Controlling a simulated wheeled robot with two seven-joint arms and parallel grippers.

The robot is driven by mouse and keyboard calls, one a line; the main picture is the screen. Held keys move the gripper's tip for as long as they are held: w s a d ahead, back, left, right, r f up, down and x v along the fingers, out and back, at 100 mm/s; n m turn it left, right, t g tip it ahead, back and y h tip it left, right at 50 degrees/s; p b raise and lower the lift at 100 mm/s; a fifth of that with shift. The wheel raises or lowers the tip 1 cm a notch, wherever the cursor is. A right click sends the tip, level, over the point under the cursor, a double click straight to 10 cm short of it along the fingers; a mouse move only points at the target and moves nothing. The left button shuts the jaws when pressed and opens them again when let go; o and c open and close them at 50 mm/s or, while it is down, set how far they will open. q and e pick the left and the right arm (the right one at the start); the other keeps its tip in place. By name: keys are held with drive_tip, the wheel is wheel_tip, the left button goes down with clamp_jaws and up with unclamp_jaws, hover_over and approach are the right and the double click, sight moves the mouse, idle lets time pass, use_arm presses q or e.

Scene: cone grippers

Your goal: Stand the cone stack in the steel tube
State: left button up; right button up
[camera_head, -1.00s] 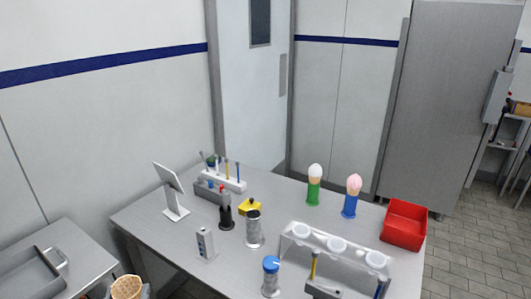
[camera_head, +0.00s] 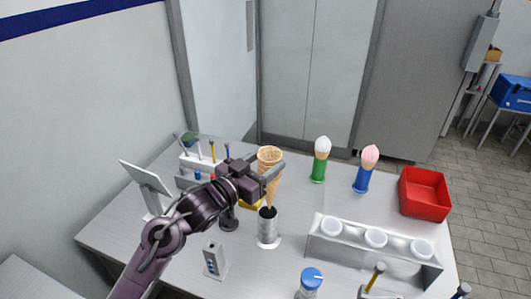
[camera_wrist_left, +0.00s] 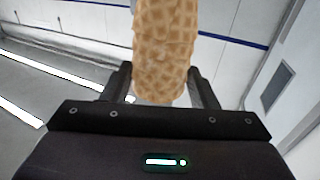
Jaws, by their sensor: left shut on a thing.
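The cone stack (camera_head: 269,158) is tan waffle, upright with its wide mouth up and its point down. My left gripper (camera_head: 266,178) is shut around its upper part. The cones also fill the space between the fingers in the left wrist view (camera_wrist_left: 167,50). The steel tube (camera_head: 268,230) stands upright on the table directly below the stack in the head view. My right gripper is not in view.
Close left of the tube are a dark grinder-like item (camera_head: 228,218) and a yellow block (camera_head: 252,201), partly hidden. A grey box (camera_head: 215,258) and a blue-capped jar (camera_head: 311,280) stand in front. A white cup rack (camera_head: 340,250) is at right. A red bin (camera_head: 424,192) lies beyond.

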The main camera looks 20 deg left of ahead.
use_arm(q)
drive_tip(key=shift+w+a+r+h, duration=0.2)
drive_tip(key=shift+w+r+h, duration=0.1)
drive_tip(key=shift+w+r, duration=0.25)
drive_tip(key=shift+r+m, duration=0.3)
drive_tip(key=shift+g+h, duration=0.3)
drive_tip(key=shift+a, duration=0.1)
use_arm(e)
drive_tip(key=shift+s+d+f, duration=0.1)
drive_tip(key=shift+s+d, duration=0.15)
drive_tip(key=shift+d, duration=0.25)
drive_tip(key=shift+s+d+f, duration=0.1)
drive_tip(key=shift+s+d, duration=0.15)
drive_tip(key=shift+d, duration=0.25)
